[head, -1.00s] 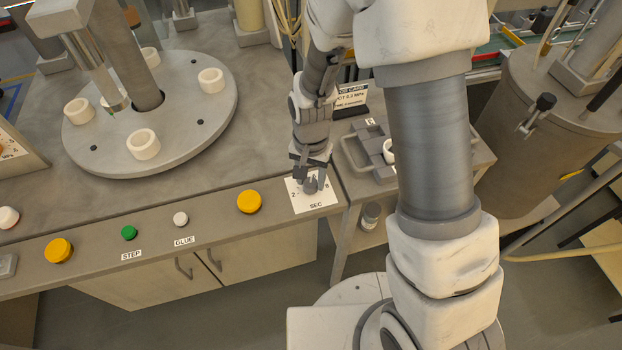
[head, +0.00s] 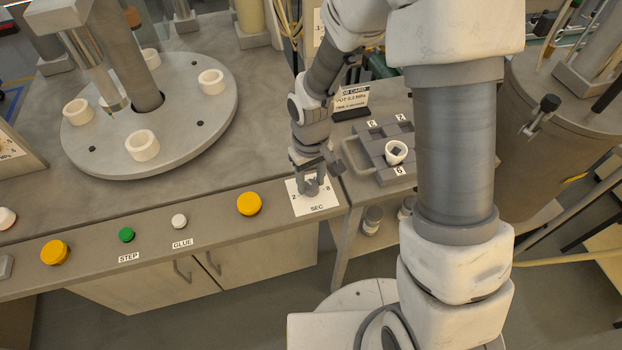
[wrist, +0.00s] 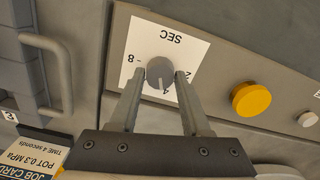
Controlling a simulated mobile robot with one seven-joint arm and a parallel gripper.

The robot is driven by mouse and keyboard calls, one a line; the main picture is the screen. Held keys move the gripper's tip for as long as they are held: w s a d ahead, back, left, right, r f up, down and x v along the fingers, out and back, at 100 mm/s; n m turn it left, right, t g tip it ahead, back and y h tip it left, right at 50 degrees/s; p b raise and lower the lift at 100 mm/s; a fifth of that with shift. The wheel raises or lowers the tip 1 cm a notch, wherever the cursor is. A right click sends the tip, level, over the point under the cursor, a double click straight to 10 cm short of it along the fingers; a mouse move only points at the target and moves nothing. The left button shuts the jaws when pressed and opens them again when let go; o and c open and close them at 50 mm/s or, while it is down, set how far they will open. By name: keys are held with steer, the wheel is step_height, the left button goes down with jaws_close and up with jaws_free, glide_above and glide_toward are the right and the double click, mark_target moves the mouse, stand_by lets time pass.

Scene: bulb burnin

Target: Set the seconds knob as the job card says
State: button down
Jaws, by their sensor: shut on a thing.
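The seconds knob (wrist: 160,70) is a small grey round knob on a white SEC plate (wrist: 139,45), upside down in the wrist view. Its scale shows 8 at left, 2 at right and a 4 near the knob's lower edge. A pale mark on the knob seems to face the 4, but I cannot be sure. My gripper (wrist: 160,76) has a finger on either side of the knob and is shut on it. In the head view my gripper (head: 311,182) reaches down onto the SEC plate (head: 318,207). The job card (wrist: 38,158) reads POT 0.3 MPa, TIME 4 seconds.
A yellow button (head: 249,204) is left of the plate, then a white GLUE button (head: 179,221) and a green STEP button (head: 126,235). A grey tray (head: 370,165) with a white ring (head: 389,157) stands to the right. A turntable (head: 205,145) holds white rings.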

mark_target(311, 184)
steer(key=shift+n, duration=0.6)
steer(key=shift+c, duration=1.9)
jaws_free()
step_height(311, 184, up, 18)
steer(key=p, duration=0.2)
steer(key=shift+f, duration=0.25)
steer(key=s+d+r+m+t, duration=0.5)
steer(key=s+d+r+m, duration=0.1)
steer(key=s+d+r, duration=0.6)
steer(key=shift+s+r+m+t, duration=0.25)
steer(key=shift+s+m+t, duration=0.05)
steer(key=shift+s, duration=0.5)
